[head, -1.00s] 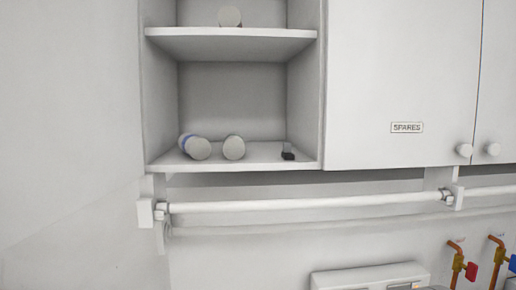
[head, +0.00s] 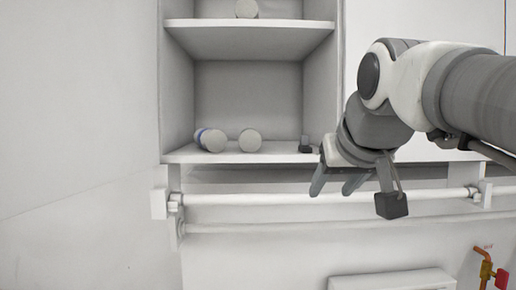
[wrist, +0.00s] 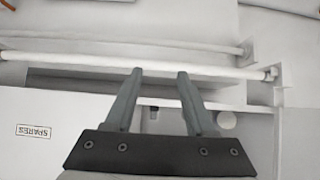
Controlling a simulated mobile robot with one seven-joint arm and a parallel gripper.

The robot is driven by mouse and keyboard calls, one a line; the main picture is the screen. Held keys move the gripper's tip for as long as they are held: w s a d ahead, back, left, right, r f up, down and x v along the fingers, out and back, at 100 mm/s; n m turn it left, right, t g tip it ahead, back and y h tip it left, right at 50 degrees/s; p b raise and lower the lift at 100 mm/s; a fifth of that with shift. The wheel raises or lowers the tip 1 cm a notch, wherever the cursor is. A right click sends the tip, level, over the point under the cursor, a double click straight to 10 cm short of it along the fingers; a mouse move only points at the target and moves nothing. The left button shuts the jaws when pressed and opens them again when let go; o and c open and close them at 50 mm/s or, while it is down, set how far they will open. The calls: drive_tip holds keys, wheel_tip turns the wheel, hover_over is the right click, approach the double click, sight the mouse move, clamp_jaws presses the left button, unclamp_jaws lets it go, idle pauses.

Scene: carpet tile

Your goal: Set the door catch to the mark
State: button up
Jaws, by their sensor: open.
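A small dark block with a grey upright part (head: 305,146), possibly the door catch, sits at the right front of the open cupboard's lower shelf (head: 228,157). In the wrist view, turned upside down, this block (wrist: 154,113) shows between my fingers, beyond them. My gripper (head: 335,190) is open and empty, with its fingertips just below and right of the block in the head view, near the rail. The fingertips (wrist: 160,74) also show apart in the wrist view. I cannot make out a mark, and my arm hides most of the closed door.
Two round-ended containers (head: 250,141) (head: 211,140) are on the lower shelf, and another (head: 246,8) is on the upper one. A white rail (head: 260,199) runs below the cupboard. The SPARES door (wrist: 70,130) is right of the opening in the head view. Taps (head: 487,270) are at lower right.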

sight(304, 136)
drive_tip(key=w+r+t+b, duration=0.1)
drive_tip(key=w+r+t, duration=0.15)
drive_tip(key=r, duration=0.35)
drive_tip(key=w+r+t+b, duration=0.1)
drive_tip(key=w+r+b, duration=0.1)
drive_tip(key=w+r, duration=0.35)
drive_tip(key=p+x, duration=0.1)
drive_tip(key=x, duration=0.6)
drive_tip(key=p+x, duration=0.1)
drive_tip(key=x, duration=0.7)
drive_tip(key=shift+w+r+p, duration=0.15)
drive_tip(key=shift+w+p, duration=0.1)
drive_tip(key=shift+p, duration=0.15)
clamp_jaws()
